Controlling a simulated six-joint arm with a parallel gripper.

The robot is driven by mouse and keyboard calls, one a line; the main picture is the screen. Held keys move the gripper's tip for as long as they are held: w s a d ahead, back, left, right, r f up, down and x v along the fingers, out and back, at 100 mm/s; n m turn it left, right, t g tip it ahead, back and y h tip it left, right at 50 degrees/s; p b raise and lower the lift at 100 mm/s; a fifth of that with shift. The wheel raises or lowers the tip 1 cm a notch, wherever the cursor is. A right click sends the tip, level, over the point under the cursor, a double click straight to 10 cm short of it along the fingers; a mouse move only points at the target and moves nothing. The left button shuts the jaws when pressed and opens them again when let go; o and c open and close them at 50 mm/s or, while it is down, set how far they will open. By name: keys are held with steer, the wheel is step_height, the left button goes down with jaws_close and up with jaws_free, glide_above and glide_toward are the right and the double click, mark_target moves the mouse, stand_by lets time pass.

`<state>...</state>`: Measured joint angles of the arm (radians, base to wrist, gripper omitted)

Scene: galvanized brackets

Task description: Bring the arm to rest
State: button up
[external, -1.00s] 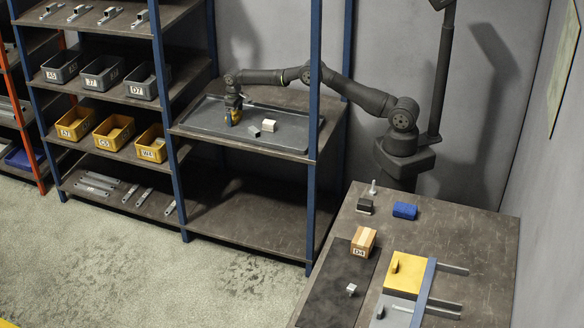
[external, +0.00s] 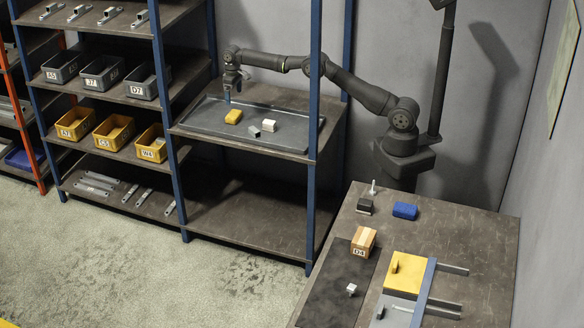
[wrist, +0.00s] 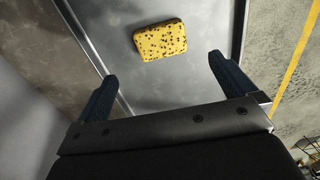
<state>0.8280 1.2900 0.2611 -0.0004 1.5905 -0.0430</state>
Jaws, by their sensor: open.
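My gripper (external: 232,97) is open and empty above the left part of the grey tray (external: 200,127) on the shelf. In the wrist view its two blue fingers (wrist: 165,90) are spread wide. A yellow sponge with dark specks (external: 233,117) lies in the tray below the gripper, apart from the fingers. It also shows in the wrist view (wrist: 160,40), beyond the fingertips. My arm reaches across from its mount at the right to the shelf.
A blue upright (external: 314,130) stands in front of my arm. A table (external: 450,232) with a carton (external: 363,241) and a blue item (external: 405,210) stands at front right.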

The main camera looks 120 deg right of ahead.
mark_target(235, 114)
steer(key=shift+r, duration=0.2)
steer(key=shift+f, duration=0.1)
step_height(235, 114, down, 12)
steer(key=shift+f, duration=0.2)
steer(key=shift+r, duration=2.25)
steer(key=shift+f, duration=0.1)
